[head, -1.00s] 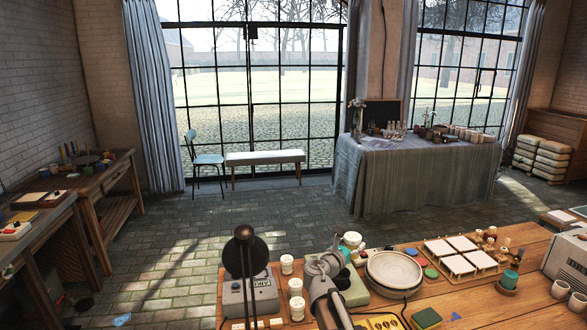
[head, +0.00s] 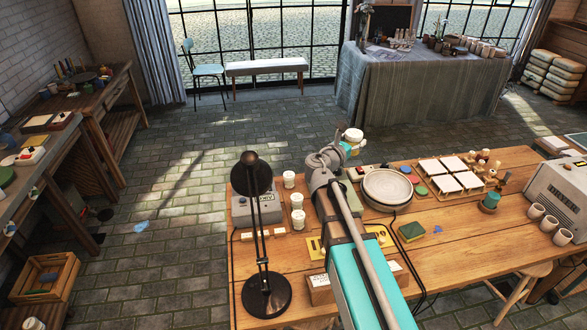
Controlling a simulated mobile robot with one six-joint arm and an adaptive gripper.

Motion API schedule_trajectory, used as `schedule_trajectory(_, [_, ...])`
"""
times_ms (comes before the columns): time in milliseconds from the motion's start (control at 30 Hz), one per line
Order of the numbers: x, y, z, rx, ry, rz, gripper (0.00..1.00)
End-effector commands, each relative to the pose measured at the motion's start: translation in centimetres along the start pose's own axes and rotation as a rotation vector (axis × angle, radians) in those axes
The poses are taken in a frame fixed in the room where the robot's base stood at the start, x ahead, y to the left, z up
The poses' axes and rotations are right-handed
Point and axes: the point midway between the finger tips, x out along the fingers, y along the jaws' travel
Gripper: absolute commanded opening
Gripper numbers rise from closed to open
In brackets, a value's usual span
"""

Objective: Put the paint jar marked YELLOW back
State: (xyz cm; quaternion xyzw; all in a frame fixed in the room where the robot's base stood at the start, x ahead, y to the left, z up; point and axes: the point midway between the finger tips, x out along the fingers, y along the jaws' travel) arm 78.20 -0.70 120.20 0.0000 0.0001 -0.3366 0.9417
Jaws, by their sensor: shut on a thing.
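My gripper (head: 347,146) is at the far edge of the wooden table, mostly hidden behind my own arm. A white-lidded jar (head: 354,135) shows at its tip, and the gripper is shut on it. The jar's label cannot be read from here. Three similar white jars stand on the table left of my arm: one at the back (head: 289,179), one in the middle (head: 297,200) and one in front (head: 298,219). A yellow panel with dark markings (head: 316,248) lies on the table, partly covered by my arm.
A black desk lamp (head: 268,296) and a grey scale-like box (head: 254,208) stand left. Bare tabletop (head: 470,245) lies at front right.

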Motion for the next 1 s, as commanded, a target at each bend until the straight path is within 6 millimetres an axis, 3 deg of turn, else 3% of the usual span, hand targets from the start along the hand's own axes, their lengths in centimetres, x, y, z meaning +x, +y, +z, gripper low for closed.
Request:
schedule_trajectory(33, [0.0, 0.0, 1.8, 0.0, 0.0, 0.0, 0.17])
schedule_trajectory(100, [0.0, 0.0, 2.9, 0.0, 0.0, 0.0, 0.17])
schedule_trajectory(400, [0.0, 0.0, 6.3, 0.0, 0.0, 0.0, 0.17])
schedule_trajectory(1000, [0.0, 0.0, 6.8, 0.0, 0.0, 0.0, 0.17])
